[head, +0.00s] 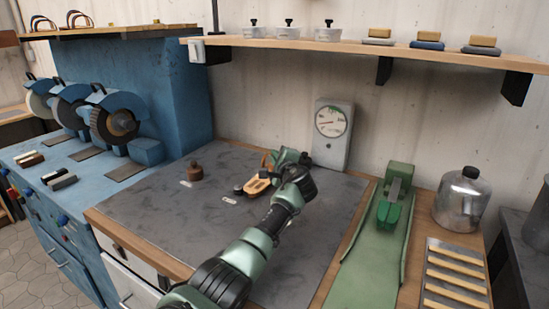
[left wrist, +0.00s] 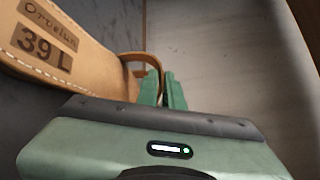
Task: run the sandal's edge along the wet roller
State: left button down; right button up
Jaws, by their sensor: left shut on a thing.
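My left gripper (head: 288,160) is over the grey mat of the middle bench, shut on the sandal (head: 259,184). The sandal has a tan footbed; it fills the upper left of the left wrist view (left wrist: 75,60), with a dark "39 L" label. There the green fingers (left wrist: 164,88) are at its brown strap (left wrist: 150,60); the exact grip is partly hidden. A small dark round part (head: 238,190) shows at the sandal's near end; I cannot tell whether it is the roller. I cannot clearly make out the wet roller. My right gripper is not seen.
A brown bottle (head: 195,173) stands left of the sandal on the mat (head: 165,215). A dial gauge (head: 333,122) stands behind. A green machine (head: 394,200), a metal can (head: 461,200) and a slatted rack (head: 455,272) are at right. Grinding wheels (head: 113,120) are at left.

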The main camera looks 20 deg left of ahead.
pick_arm(q)
jog(key=shift+a+f, duration=0.2)
jog(key=shift+f, duration=0.05)
jog(key=shift+d, duration=0.2)
jog(key=shift+s+d, duration=0.1)
jog(key=shift+d, duration=0.55)
jog(key=shift+r, duration=0.1)
notch_tip(320, 180, up, 9)
jog(key=p, duration=0.8)
jog(key=shift+d+r, duration=0.15)
jog(key=shift+d, duration=0.05)
